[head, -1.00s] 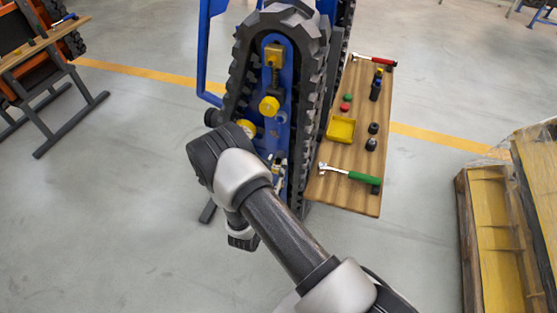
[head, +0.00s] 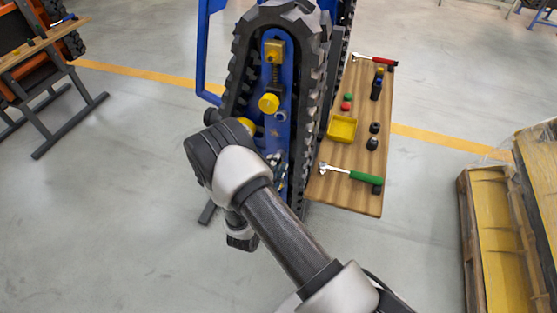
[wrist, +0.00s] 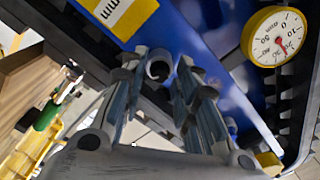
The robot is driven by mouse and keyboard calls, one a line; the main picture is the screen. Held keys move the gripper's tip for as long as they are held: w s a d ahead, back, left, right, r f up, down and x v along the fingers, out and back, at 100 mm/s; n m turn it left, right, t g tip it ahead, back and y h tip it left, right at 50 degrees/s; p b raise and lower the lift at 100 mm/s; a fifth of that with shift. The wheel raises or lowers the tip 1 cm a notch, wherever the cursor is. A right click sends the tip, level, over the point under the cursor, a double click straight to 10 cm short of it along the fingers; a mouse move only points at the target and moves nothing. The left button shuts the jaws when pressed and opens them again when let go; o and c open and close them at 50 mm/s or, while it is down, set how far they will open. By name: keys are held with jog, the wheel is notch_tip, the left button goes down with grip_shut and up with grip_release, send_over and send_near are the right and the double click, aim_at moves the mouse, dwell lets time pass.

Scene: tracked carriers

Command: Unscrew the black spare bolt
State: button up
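The blue carrier plate (head: 278,148) with its black track stands upright at the centre of the head view. It also fills the top of the wrist view (wrist: 207,35). My gripper (wrist: 165,72) shows in the wrist view with its two fingers apart, reaching toward the plate. A round dark-centred part (wrist: 158,66) lies between the fingertips. I cannot tell whether it is the black spare bolt or whether a finger touches it.
A wooden side shelf (head: 330,190) holds a green-handled ratchet (head: 365,178), a red-handled ratchet (head: 375,59), a yellow tray (head: 331,133) and small black parts. A dial gauge (wrist: 275,38) is right of the fingers. A wooden pallet box (head: 470,240) stands far right.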

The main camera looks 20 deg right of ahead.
jog(key=m+b, duration=0.5)
jog(key=m, duration=1.3)
jog(key=shift+m, duration=0.3)
jog(key=shift+c, duration=0.5)
grip_shut()
jog(key=n+p, duration=0.3)
jog(key=n, duration=0.6)
jog(key=shift+n, duration=0.4)
